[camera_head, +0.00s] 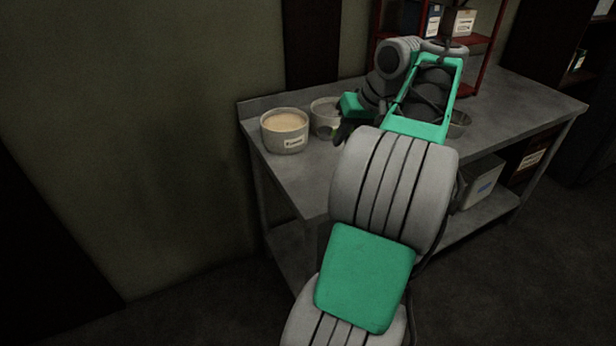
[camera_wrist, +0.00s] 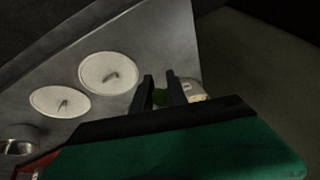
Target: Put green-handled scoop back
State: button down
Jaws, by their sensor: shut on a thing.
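My gripper (camera_head: 341,130) is over the left end of the metal table, beside a grey-white tub (camera_head: 322,112). In the wrist view its two dark fingers (camera_wrist: 160,92) are shut on a small green piece (camera_wrist: 160,98), which looks like the handle of the green-handled scoop. The scoop's bowl is hidden. A round tub (camera_head: 284,132) with pale contents and a white label stands left of the gripper. In the wrist view a pale labelled tub (camera_wrist: 193,91) shows just beyond the fingers.
Two round white lids (camera_wrist: 109,74) (camera_wrist: 60,102) with handles lie on the metal table (camera_head: 510,105). A metal bowl (camera_head: 459,124) stands right of my arm. A red rack (camera_head: 483,60) with boxes stands at the back. The table's right part looks clear.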

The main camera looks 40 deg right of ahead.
jog(key=w+a+f+b, duration=0.1)
jog(key=w+f, duration=0.1)
jog(key=f, duration=0.1)
jog(key=w+a+f+b, duration=0.2)
jog(key=f, duration=0.1)
jog(key=w+a+f+b, duration=0.2)
jog(key=f, duration=0.1)
jog(key=shift+f, duration=0.7)
jog(key=shift+f, duration=0.15)
jog(key=c, duration=1.3)
grip_release()
